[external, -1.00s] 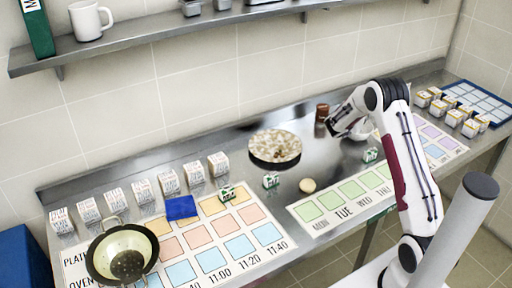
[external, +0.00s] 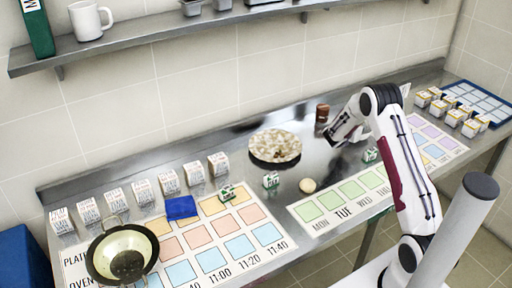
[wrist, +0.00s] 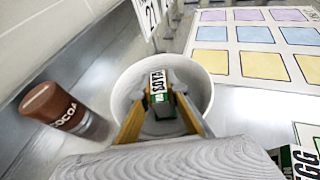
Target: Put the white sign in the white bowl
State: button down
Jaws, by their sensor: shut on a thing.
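My gripper (wrist: 160,112) is shut on a small white-and-green block (wrist: 158,88) with black lettering. The block shows against the inside of the white bowl (wrist: 125,85) in the wrist view; I cannot tell whether it touches the bowl. A white sign (wrist: 150,14) marked with "21" stands just beyond the bowl, cut off by the top edge. In the external view my gripper (external: 338,132) is near the back of the counter, and my arm hides most of the bowl.
A brown-lidded cocoa jar (wrist: 65,112) stands left of the bowl and also shows in the external view (external: 322,113). A pan of pale food (external: 274,146) is further left. Another green-and-white block (wrist: 295,160) is at the lower right. Coloured charts (wrist: 255,45) lie on the right.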

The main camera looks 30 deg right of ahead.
dwell(0.3)
jog(key=c, duration=2)
grip_release()
jog(key=shift+f, duration=0.15)
jog(key=shift+a, duration=0.1)
jog(key=shift+s+a+r, duration=0.25)
jog(key=shift+a+r, duration=0.2)
jog(key=shift+a, duration=0.1)
jog(key=v, duration=1)
jog(key=shift+s+a+r, duration=0.1)
jog(key=shift+a, duration=0.1)
